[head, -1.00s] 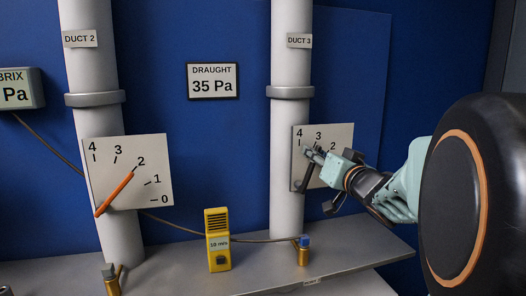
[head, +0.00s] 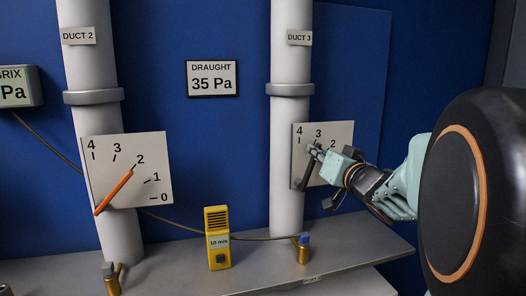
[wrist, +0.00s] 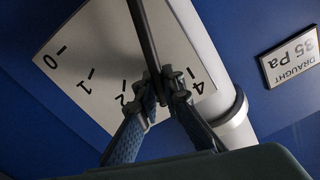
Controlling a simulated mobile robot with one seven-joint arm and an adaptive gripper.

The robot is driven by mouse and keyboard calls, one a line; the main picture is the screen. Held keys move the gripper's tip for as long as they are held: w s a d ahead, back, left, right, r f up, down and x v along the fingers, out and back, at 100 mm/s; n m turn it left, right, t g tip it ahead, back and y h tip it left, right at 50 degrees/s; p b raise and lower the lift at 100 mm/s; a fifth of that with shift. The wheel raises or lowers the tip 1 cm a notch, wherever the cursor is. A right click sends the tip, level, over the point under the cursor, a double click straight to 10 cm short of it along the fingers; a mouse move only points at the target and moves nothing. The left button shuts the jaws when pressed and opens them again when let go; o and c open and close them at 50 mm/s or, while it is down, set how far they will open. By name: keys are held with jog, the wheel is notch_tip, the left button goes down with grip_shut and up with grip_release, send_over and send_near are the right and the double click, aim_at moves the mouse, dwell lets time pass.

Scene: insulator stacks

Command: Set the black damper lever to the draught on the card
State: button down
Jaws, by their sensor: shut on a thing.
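The black damper lever (head: 305,176) is on the white scale plate (head: 343,165) of DUCT 3. It leans a little right of vertical, its upper end just below the 3. My gripper (head: 314,152) is shut on that upper end. In the wrist view, the lever (wrist: 143,30) runs down between my gripper's fingers (wrist: 160,88), which hide the 3; the 2 and 4 show on either side on the plate (wrist: 105,55). The draught card (head: 212,80) reads 35 Pa; it also shows upside down in the wrist view (wrist: 290,57).
An orange lever (head: 114,193) on the DUCT 2 plate (head: 150,165) points near 2. A yellow meter (head: 217,240) marked 10 m/s and brass taps (head: 303,255) stand on the grey shelf (head: 270,262). A gauge (head: 18,87) is cut off at left.

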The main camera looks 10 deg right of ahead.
jog(key=shift+p, duration=0.4)
jog(key=shift+d+m+p, duration=0.3)
jog(key=shift+m+p, duration=0.1)
jog(key=shift+p, duration=0.05)
jog(key=c, duration=2)
grip_release()
jog(key=shift+f, duration=0.1)
jog(key=shift+c, duration=0.2)
notch_tip(320, 180, up, 10)
